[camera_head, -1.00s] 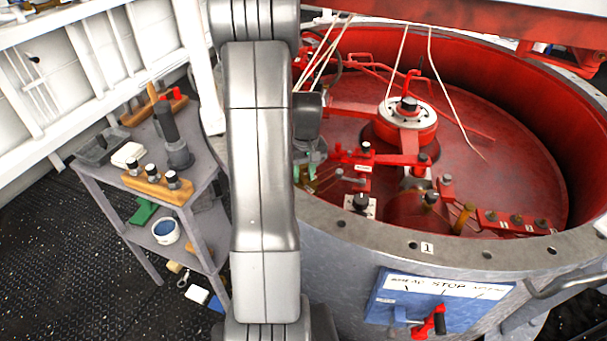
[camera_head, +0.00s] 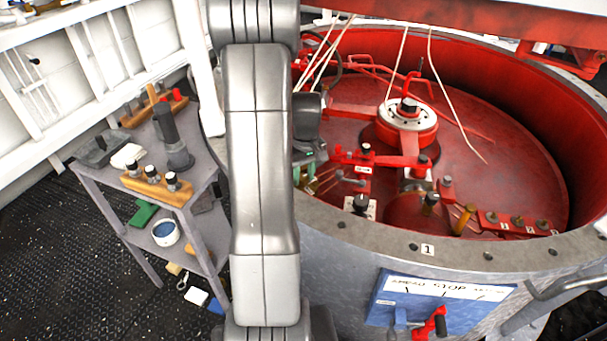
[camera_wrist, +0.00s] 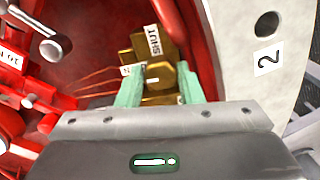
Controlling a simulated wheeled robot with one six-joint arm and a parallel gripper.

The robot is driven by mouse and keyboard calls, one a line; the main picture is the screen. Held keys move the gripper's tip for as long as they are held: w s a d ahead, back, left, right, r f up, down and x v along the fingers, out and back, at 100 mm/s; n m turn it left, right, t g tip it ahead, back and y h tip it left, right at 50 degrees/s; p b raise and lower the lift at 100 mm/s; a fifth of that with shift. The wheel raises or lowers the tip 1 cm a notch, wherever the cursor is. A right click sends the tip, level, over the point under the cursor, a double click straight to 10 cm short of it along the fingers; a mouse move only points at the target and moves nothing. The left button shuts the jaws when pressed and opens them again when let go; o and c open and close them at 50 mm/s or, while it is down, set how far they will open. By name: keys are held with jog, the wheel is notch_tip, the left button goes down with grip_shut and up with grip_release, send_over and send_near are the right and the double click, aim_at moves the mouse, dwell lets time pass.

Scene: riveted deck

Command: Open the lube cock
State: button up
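The lube cock (camera_wrist: 158,78) is a brass, faceted fitting low inside the red drum. In the head view my gripper (camera_head: 309,160) is at the drum's left inner side, and my arm hides much of the spot.
The grey drum rim (camera_wrist: 240,65), with a bolt hole and a label 2, is close to my gripper's right. Red fittings (camera_wrist: 30,80) crowd the left. A blue control panel (camera_head: 430,303) is on the drum's outside. A grey shelf cart (camera_head: 150,160) stands left.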

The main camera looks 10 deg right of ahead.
aim_at(305, 176)
jog(key=shift+r, duration=0.15)
jog(key=r, duration=1.3)
jog(key=shift+w+d+r, duration=0.1)
jog(key=shift+d+r, duration=0.2)
jog(key=shift+f, duration=0.1)
jog(key=f, duration=1.3)
jog(key=shift+a+f, duration=0.3)
jog(key=shift+f, duration=0.1)
